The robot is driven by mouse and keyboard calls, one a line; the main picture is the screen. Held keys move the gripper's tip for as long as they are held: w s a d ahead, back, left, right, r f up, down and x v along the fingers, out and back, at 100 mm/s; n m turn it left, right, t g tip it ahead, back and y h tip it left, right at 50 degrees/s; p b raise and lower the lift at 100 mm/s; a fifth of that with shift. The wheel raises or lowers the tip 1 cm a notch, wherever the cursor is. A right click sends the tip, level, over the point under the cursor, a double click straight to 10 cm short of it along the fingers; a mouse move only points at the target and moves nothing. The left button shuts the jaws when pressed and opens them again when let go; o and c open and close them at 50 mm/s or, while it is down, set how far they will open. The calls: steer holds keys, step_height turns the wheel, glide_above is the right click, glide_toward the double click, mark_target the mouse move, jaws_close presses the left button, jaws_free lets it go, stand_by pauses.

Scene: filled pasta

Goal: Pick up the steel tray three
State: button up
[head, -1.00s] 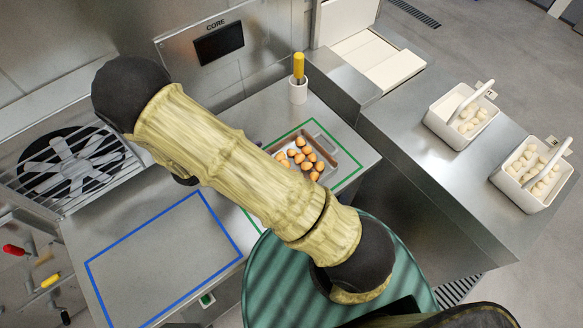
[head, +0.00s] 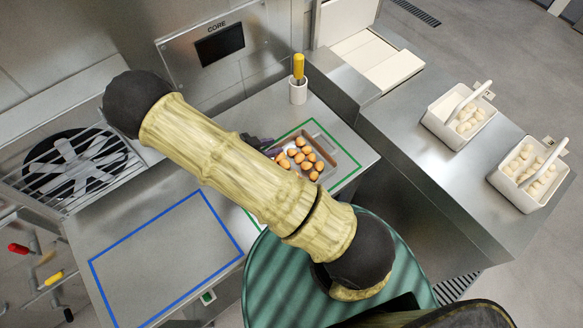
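A steel tray (head: 327,142) holding several orange-brown pieces of filled pasta (head: 301,158) lies inside the green outline on the steel counter. Its left part is hidden behind my arm. A dark part of my gripper (head: 262,145) shows just past my arm, at the tray's upper left. The fingertips are mostly hidden, so I cannot tell whether they touch the tray or how far apart they are.
A blue outline (head: 166,258) on the counter at left is empty. A white cup (head: 298,92) with a yellow-handled tool stands behind the tray. Two white bins (head: 455,116) with pale pieces and scoops stand on the right counter.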

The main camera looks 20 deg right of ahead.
jaws_close()
steer(key=shift+r, duration=0.15)
step_height(320, 180, up, 10)
steer(key=b, duration=0.1)
stand_by(0.6)
stand_by(0.5)
